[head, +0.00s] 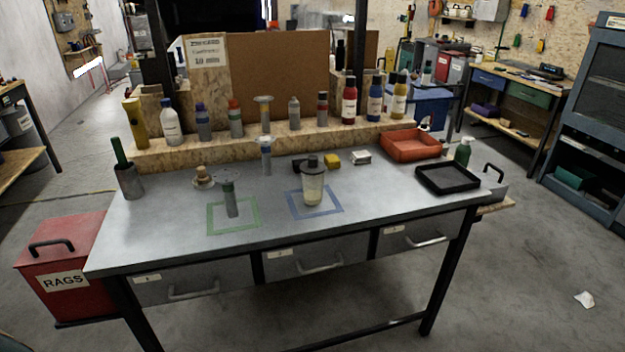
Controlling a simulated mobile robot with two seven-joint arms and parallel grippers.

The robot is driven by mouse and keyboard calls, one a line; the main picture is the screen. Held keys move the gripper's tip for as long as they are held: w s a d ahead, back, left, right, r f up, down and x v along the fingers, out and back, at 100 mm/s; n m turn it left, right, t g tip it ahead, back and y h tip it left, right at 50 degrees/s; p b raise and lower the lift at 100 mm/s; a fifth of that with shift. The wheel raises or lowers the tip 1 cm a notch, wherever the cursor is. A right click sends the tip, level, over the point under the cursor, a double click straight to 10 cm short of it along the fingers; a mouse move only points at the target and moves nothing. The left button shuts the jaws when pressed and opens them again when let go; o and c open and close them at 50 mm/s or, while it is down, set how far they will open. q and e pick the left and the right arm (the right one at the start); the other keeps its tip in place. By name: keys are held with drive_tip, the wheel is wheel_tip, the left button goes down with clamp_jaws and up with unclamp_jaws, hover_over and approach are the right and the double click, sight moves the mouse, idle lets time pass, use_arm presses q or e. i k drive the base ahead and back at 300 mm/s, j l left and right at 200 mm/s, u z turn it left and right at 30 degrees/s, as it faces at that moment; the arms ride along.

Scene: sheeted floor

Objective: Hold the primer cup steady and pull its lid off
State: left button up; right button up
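The cup (313,188), which I take to be the primer cup, stands upright on the grey workbench (270,232). It is translucent with pale contents and stands within a blue taped square (336,210). Neither of my grippers shows in the head view, and nothing is touching the cup.
Behind the cup are a yellow block (332,160) and a white box (361,157). A red tray (411,145) and black tray (448,178) lie right. Several bottles line the back shelf.

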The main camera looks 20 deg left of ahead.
sight(312, 186)
drive_tip(key=i+l, duration=0.65)
drive_tip(key=i+l+u, duration=0.2)
drive_tip(key=l+u, duration=0.25)
drive_tip(key=i+l+u, duration=0.2)
drive_tip(key=u, duration=0.2)
drive_tip(key=l, duration=0.1)
